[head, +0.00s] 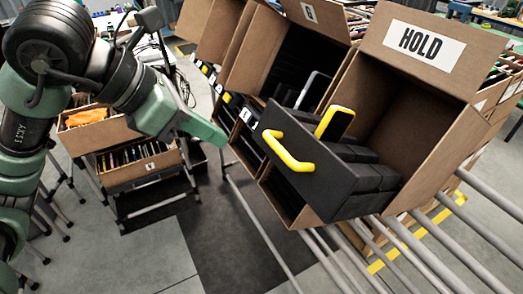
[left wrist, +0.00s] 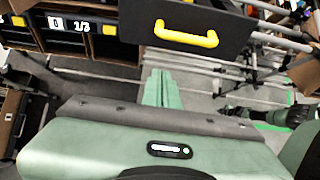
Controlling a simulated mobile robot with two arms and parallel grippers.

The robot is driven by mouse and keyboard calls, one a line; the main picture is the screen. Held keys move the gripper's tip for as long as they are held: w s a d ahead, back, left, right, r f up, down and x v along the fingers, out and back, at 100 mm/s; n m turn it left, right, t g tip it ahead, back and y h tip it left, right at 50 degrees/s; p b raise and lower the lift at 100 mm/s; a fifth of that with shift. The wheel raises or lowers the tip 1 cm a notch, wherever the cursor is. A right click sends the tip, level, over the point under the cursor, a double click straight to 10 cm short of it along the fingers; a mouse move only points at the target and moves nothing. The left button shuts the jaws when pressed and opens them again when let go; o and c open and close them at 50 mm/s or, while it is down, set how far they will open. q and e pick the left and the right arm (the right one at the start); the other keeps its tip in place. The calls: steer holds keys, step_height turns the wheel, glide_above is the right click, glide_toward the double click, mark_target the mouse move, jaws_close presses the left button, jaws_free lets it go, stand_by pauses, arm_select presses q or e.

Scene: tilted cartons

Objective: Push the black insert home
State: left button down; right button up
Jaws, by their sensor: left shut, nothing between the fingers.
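The black insert (head: 305,178) sticks out of the open front of a tilted cardboard carton (head: 420,40) labelled HOLD. It has a yellow handle (head: 288,152) on its front face. Dark blocks and a yellow-edged handheld device (head: 336,122) lie in it. My left gripper (head: 220,138) is shut and empty, left of the insert's front and apart from it in the head view. In the left wrist view, the shut green fingers (left wrist: 158,88) point toward the insert's front (left wrist: 235,22), with the yellow handle (left wrist: 186,36) beyond their tips. My right gripper is not in view.
More tilted cartons (head: 268,50) with dark inserts stand left of the HOLD carton, on a rack of metal tubes (head: 410,240). A wheeled stand with open boxes (head: 140,165) is at the left. Bare floor (head: 215,240) lies below my left gripper.

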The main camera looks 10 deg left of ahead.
arm_select(q)
steer(key=p, duration=0.3)
glide_toward(272, 160)
step_height(272, 160, down, 3)
steer(key=d, duration=0.1)
steer(key=w+d+f+p, duration=0.1)
steer(key=w+d+f, duration=0.1)
steer(key=shift+w+d+p, duration=0.15)
steer(key=shift+w+p, duration=0.1)
steer(key=shift+p, duration=0.1)
